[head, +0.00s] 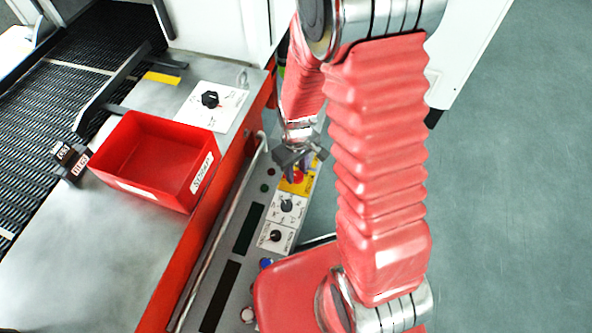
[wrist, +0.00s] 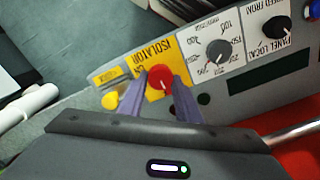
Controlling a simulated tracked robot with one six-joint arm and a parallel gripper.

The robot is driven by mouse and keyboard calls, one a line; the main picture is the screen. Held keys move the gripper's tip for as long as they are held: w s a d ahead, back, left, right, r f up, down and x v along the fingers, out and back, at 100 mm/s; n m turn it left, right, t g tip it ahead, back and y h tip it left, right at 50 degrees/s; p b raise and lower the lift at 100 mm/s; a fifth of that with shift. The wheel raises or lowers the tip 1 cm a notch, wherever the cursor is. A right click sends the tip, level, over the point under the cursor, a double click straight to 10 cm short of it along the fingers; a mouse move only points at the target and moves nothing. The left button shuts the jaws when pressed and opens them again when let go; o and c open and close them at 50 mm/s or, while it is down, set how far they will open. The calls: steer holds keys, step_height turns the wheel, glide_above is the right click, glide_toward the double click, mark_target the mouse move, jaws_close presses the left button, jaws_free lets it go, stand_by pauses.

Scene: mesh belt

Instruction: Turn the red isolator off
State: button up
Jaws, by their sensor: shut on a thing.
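The red isolator (wrist: 160,77) is a round knob on a yellow plate (wrist: 150,52) marked "ISOLATOR" and "ON", upside down in the wrist view. My gripper (wrist: 158,88) has one finger on each side of the knob and is shut on it. In the head view, my gripper (head: 294,160) reaches down to the panel, and the isolator (head: 298,177) is partly hidden by it. The knob's exact pointer angle is hard to tell.
A rail (head: 225,225) runs along the panel. A red bin (head: 130,185) stands on the bench near the mesh belt (head: 95,35).

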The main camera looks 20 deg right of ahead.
mark_target(296, 174)
steer(key=shift+w, duration=0.15)
steer(key=o, duration=1.1)
steer(key=shift+c, duration=0.2)
step_height(296, 174, up, 14)
steer(key=shift+f, duration=0.15)
stand_by(0.5)
steer(key=s+r+m+t, duration=0.2)
steer(key=s+r, duration=0.4)
steer(key=r, duration=0.3)
steer(key=s+r+m+t, duration=0.2)
steer(key=s+r, duration=0.4)
steer(key=r, duration=0.4)
steer(key=shift+r+t, duration=0.3)
steer(key=shift+t, duration=0.5)
